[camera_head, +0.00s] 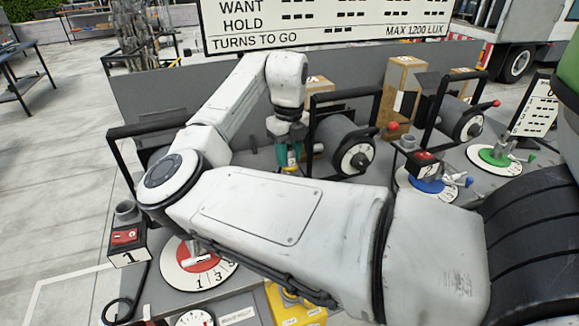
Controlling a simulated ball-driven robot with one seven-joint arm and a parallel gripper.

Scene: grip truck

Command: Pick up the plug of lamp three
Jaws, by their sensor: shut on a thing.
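My gripper (289,153) points down in the middle of the picture, beside a grey drum in a black frame. Its teal end is shut on a small yellow and red piece (291,160), small and partly hidden in this view. I cannot tell for sure whether this piece is the plug of lamp three. No plug with a readable number three shows. My own arm covers much of the middle of the bench.
A box marked 1 (126,240) and a red dial (198,266) stand at the left. Blue (427,185) and green (494,156) dials are at the right. Two drums (345,145) (461,120) in black frames stand behind. A sign (325,25) rises at the back.

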